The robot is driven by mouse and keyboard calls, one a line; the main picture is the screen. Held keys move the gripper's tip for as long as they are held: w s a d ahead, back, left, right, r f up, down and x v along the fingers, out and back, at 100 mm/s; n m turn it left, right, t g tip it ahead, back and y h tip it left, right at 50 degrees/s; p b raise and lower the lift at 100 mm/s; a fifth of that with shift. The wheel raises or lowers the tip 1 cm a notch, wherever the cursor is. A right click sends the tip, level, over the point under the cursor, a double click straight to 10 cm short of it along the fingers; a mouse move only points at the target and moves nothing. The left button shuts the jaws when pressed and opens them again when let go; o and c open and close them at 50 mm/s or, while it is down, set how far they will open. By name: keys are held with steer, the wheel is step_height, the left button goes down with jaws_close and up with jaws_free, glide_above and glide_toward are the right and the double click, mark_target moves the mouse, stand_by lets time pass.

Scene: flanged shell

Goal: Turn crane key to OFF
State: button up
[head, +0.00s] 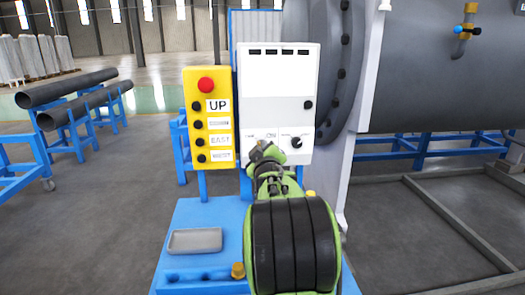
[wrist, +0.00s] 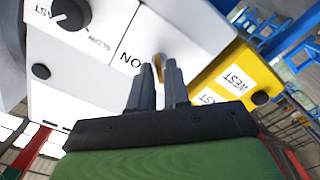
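The white control box (head: 278,95) stands upright, with the crane key on its lower left. The key (wrist: 159,64) shows as a small brass-coloured piece between my fingertips in the wrist view, beside the ON label (wrist: 132,60). In the head view my gripper (head: 260,152) covers the key, and an ON label (head: 271,135) shows just above. My gripper (wrist: 159,72) has its two dark fingers close together, one on each side of the key, and looks shut on it.
A black FAST/SLOW knob (head: 296,143) sits right of the key. A yellow button panel (head: 208,118) with a red stop button (head: 206,85) stands close on the left. A grey tray (head: 195,240) lies on the blue base below. A large flanged shell (head: 440,80) is at right.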

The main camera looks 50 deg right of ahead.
steer(key=shift+o, duration=1.1)
steer(key=v, duration=1.5)
steer(key=shift+s+a+p, duration=0.2)
steer(key=shift+s+p, duration=0.05)
steer(key=shift+p, duration=0.05)
